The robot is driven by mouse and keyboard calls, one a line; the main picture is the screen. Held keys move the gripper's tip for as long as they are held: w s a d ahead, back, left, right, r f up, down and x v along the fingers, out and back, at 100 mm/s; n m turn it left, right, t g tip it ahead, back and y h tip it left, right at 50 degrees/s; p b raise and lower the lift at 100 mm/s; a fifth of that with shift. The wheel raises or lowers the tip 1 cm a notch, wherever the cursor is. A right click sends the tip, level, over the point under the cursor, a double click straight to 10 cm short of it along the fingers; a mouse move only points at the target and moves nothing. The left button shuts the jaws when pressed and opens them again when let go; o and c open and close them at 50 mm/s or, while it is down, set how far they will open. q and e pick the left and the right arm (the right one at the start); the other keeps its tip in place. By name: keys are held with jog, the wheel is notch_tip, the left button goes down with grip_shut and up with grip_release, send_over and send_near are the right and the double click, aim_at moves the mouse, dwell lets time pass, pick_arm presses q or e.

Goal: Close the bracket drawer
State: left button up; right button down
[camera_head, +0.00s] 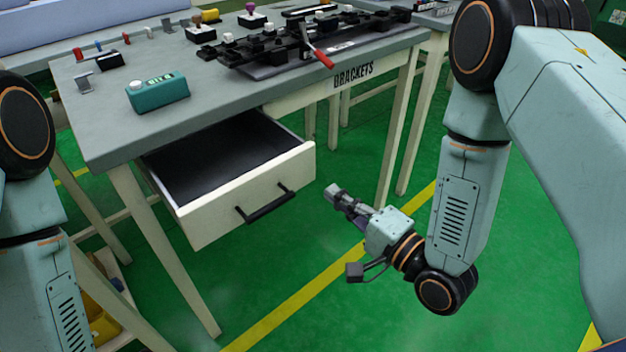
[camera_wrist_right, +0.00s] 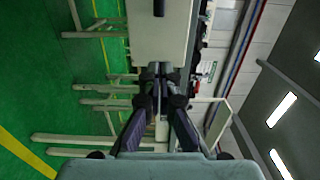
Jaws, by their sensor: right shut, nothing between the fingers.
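The bracket drawer (camera_head: 251,202) is pulled well out from under the grey workbench (camera_head: 105,130). It has a cream front, a black handle (camera_head: 266,206) and a dark lining, and the part of its inside that shows looks empty. The bench edge carries the label BRACKETS (camera_head: 353,75). My right gripper (camera_head: 331,192) is shut and empty, just right of the drawer front and apart from the handle. In the right wrist view, its closed fingers (camera_wrist_right: 160,72) lie at the edge of the cream drawer front (camera_wrist_right: 160,35). My left gripper is out of view; only my left arm shows.
A teal box (camera_head: 158,93), small clips and a black fixture (camera_head: 300,45) with a red-handled lever (camera_head: 318,55) sit on the bench top. Bench legs stand below. The green floor (camera_head: 330,300) in front is open, crossed by a yellow line. A yellow bin (camera_head: 103,325) is at lower left.

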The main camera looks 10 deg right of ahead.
aim_at(303, 169)
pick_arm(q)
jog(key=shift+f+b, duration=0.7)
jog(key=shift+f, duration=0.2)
pick_arm(e)
jog(key=x, duration=0.7)
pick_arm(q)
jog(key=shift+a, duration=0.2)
pick_arm(e)
jog(key=shift+w, duration=0.2)
